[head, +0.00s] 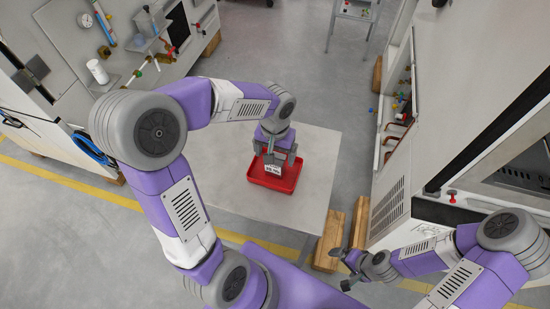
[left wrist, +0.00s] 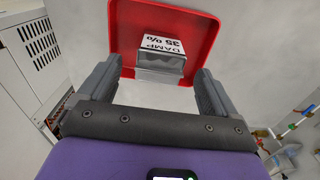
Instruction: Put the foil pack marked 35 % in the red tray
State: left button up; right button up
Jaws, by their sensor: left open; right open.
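The red tray (head: 284,182) stands on the grey table, and it also shows in the left wrist view (left wrist: 205,30). The foil pack marked 35 % (head: 272,168) has a white label and lies in the tray as far as the views show; in the left wrist view the pack (left wrist: 160,58) shows its label reading DAMP 35 %. My left gripper (head: 274,158) is over the tray, with its open fingers (left wrist: 157,90) on either side of the pack's near end and apart from it. My right gripper (head: 344,268) is open and empty, off the table's lower right.
The grey table top (head: 312,150) is bare around the tray. Wooden blocks (head: 330,245) lie on the floor beside the table. A cabinet with a panel (head: 388,205) stands at the right, and a bench with a white bottle (head: 97,70) at the left.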

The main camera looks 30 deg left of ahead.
pick_arm(q)
notch_tip(320, 180, up, 6)
jog(key=shift+r+p, duration=0.25)
jog(key=shift+p, duration=0.35)
